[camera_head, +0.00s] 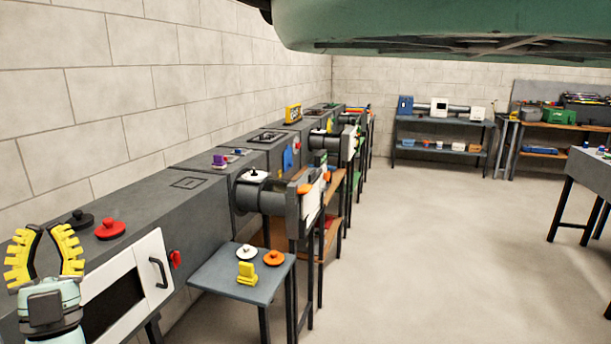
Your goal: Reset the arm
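My gripper (45,256) is at the lower left of the head view, pointing up, with yellow ribbed fingers spread apart. Nothing shows between the fingers. It is in front of the grey duct cabinet (195,184), left of its white-framed opening. A black knobbed disc (79,219) and a red knobbed disc (110,229) lie on the cabinet top, just right of my gripper in the picture. The white door (154,268) with a black handle is on the cabinet front, beside the dark opening.
A small grey table (225,278) holds a white disc (247,251), an orange disc (274,258) and a yellow piece (247,273). More duct units line the left wall. A green body (450,30) hangs across the top. The floor (440,230) at centre right is clear.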

